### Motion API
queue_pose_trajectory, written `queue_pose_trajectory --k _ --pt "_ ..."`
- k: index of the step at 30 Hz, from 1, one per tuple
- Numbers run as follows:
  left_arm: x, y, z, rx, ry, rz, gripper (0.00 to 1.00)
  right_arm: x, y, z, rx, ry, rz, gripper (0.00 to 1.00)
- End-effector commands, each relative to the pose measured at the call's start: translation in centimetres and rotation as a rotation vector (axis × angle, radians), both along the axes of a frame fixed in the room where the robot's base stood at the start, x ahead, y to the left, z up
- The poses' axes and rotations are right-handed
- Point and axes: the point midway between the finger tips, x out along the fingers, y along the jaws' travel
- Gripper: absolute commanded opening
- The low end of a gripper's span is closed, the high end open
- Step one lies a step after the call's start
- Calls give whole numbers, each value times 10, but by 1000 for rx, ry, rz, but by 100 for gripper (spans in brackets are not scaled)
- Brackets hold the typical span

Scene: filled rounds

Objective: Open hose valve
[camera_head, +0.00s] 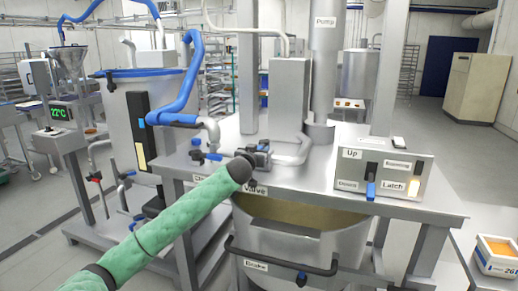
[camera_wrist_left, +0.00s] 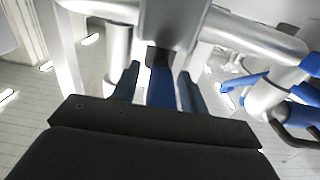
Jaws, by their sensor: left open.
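My left gripper (camera_head: 262,150) is at the pipework on the steel table, above the "Valve" label (camera_head: 256,190). In the left wrist view the left gripper (camera_wrist_left: 158,88) is open, its two fingers apart. A blue lever (camera_wrist_left: 161,92) with a dark upper end lies between the fingers; I cannot tell whether they touch it. In the head view my gripper largely hides this spot. Another blue handle (camera_head: 206,156) sits on the pipe left of the gripper, near the blue hose (camera_head: 185,85). My right gripper is not in view.
A control panel (camera_head: 385,172) with "Up" and "Latch" switches stands right of the gripper. A vertical steel box (camera_head: 289,95) and thick pipe (camera_head: 322,70) rise behind it. A vat (camera_head: 290,245) hangs below the table. A white crate (camera_head: 497,257) is at the lower right.

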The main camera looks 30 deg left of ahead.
Motion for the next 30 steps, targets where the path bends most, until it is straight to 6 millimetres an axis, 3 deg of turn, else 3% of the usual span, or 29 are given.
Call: queue_pose_trajectory --k 10,17,30 --pt "2 0 0 0 0 -1 44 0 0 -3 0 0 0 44" --pt "2 0 0 0 0 -1 0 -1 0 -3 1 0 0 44" --pt "3 -3 -2 -4 -1 27 0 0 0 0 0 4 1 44"
